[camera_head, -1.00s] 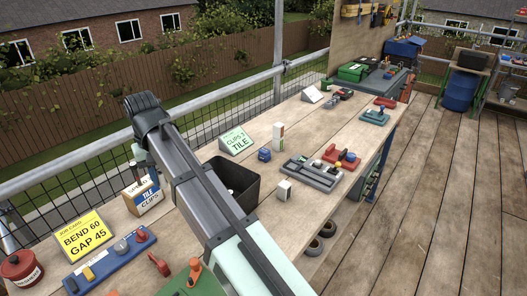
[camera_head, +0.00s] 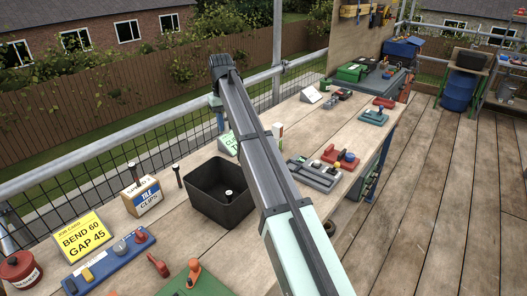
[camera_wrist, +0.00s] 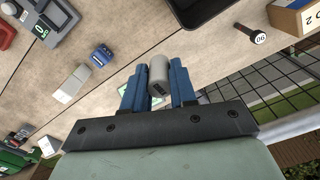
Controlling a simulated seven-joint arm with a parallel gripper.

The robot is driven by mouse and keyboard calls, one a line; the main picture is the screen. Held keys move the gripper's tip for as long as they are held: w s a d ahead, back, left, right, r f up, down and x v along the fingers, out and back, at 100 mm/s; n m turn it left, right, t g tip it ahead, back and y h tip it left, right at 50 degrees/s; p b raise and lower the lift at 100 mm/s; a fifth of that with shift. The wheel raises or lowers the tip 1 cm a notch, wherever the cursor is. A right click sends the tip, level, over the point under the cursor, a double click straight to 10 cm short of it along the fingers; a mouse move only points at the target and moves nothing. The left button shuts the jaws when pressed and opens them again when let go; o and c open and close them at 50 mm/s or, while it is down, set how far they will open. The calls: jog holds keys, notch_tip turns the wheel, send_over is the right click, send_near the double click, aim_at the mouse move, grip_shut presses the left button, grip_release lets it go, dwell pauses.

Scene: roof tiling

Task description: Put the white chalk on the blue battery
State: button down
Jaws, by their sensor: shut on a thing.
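My gripper (camera_wrist: 158,90) is shut on a pale grey-white cylinder (camera_wrist: 158,68) with a dark mark, which appears to be the white chalk. It is held between the two blue fingers, above the bench. In the head view my gripper (camera_head: 216,104) is over the bench's back edge by the railing, and the chalk cannot be made out there. The blue battery (camera_wrist: 102,56) stands on the bench in the wrist view, apart from the gripper and to the left of the chalk. In the head view my arm hides the battery.
A white block (camera_wrist: 70,84) stands beside the battery. A black bin (camera_head: 220,190), a tile clips box (camera_head: 142,196), an upright bolt (camera_head: 178,175), a green sign (camera_head: 229,143) and a grey tray (camera_head: 313,175) are on the bench. A railing (camera_head: 110,148) runs behind.

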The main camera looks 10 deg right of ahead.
jog(key=w+d, duration=1.1)
jog(key=d, duration=0.4)
jog(key=shift+m, duration=0.3)
jog(key=shift+s+a+f, duration=0.15)
jog(key=shift+f, duration=3.7)
jog(key=shift+s+a+f, duration=0.1)
jog(key=shift+s+f, duration=0.05)
jog(key=shift+f, duration=3.7)
jog(key=shift+f, duration=0.15)
jog(key=c, duration=0.9)
grip_release()
notch_tip(320, 180, up, 12)
